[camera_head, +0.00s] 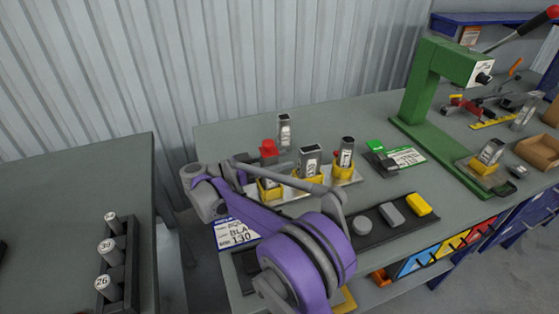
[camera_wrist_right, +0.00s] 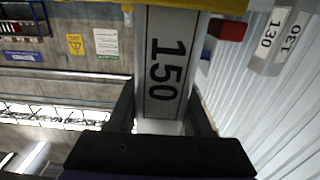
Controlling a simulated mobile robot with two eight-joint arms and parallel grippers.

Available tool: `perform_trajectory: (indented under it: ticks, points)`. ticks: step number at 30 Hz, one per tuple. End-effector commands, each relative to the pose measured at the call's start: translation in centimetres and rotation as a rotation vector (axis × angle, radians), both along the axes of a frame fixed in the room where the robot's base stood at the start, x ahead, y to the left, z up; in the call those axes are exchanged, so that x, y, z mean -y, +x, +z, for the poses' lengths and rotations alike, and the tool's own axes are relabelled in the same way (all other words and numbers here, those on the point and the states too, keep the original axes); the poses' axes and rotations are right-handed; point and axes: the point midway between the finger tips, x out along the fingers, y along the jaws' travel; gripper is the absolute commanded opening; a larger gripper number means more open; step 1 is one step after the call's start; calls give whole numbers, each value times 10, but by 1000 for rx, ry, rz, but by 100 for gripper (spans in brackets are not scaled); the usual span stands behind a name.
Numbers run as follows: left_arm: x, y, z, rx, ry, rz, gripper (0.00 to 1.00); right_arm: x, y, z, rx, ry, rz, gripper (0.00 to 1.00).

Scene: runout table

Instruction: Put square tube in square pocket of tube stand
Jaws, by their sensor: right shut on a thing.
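My right gripper (camera_wrist_right: 165,110) is shut on a grey flat-faced tube marked 150 (camera_wrist_right: 165,65) in the right wrist view. A yellow piece crosses that view at the tube's far end; whether they touch is unclear. In the head view the tube stand (camera_head: 355,178) is a pale plate with yellow pockets on the table. A middle tube (camera_head: 311,160) and a right tube (camera_head: 347,150) stand upright at its pockets. The left pocket (camera_head: 268,194) is partly covered by my right arm. My right fingers cannot be made out there. My left gripper is out of view.
Another tube (camera_head: 285,130) and a red piece (camera_head: 268,149) stand behind the stand. A green press (camera_head: 422,90) stands at the right. A dark tray (camera_head: 380,230) with small blocks lies in front. Numbered cylinders fill a rack (camera_head: 131,262) on the left table.

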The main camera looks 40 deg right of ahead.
Motion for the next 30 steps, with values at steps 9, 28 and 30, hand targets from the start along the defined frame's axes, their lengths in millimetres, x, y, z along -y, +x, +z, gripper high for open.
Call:
perform_trajectory:
  ticks: [9,28,30]
  points:
    - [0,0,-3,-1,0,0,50,0,0,-3,0,-1,0,0]
    - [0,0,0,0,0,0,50,1,0,1,0,0,1,80]
    - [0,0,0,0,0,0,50,3,0,1,0,0,1,80]
